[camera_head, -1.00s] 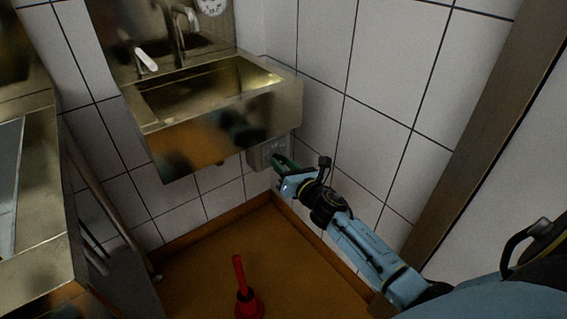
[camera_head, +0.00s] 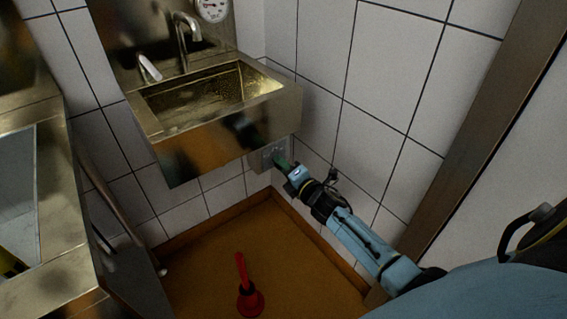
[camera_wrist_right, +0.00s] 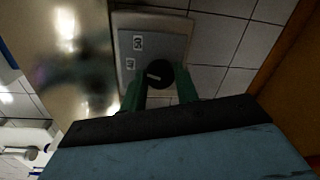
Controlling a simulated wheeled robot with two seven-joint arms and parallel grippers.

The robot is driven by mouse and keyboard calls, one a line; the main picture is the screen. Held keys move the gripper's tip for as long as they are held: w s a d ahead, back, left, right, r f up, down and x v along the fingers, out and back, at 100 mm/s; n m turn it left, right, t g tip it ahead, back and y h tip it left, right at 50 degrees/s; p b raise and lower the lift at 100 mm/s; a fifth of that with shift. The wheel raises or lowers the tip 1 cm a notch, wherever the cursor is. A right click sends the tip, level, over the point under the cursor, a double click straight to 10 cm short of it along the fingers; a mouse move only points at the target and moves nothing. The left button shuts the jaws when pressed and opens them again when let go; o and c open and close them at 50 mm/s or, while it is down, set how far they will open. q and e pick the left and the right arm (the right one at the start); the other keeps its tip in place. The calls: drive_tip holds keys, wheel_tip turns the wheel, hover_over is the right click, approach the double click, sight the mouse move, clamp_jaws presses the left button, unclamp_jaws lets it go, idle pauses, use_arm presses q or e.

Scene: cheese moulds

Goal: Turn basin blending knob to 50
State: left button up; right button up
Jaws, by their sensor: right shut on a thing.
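The blending knob (camera_wrist_right: 158,75) is a round dark knob with a pale pointer mark, on a grey panel (camera_wrist_right: 180,27) with small labels. The panel (camera_head: 257,160) is on the wall under the right end of the metal basin (camera_head: 222,143). My right gripper (camera_wrist_right: 160,88) has its green fingers on both sides of the knob and is shut on it. In the head view my right gripper (camera_head: 282,162) reaches up to the panel and hides the knob. My left gripper is not in view.
A tap (camera_head: 184,27) and a round dial gauge (camera_head: 212,9) are above the basin. A metal counter (camera_head: 62,200) is at the left, and a tiled wall (camera_head: 385,75) is at the right.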

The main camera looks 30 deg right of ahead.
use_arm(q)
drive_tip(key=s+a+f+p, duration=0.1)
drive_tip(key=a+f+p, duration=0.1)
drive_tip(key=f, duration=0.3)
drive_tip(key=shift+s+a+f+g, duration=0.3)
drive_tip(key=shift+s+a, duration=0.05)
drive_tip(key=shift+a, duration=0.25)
use_arm(e)
drive_tip(key=shift+f+m, duration=0.1)
drive_tip(key=shift+m, duration=2.5)
drive_tip(key=o, duration=0.9)
drive_tip(key=shift+o, duration=0.2)
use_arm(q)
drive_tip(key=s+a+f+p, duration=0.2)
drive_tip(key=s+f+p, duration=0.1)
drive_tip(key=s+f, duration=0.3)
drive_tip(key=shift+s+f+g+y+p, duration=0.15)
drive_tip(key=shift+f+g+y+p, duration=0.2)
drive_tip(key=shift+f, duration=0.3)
use_arm(e)
drive_tip(key=s+d+r, duration=0.1)
drive_tip(key=s, duration=1.2)
drive_tip(key=shift+s, duration=0.15)
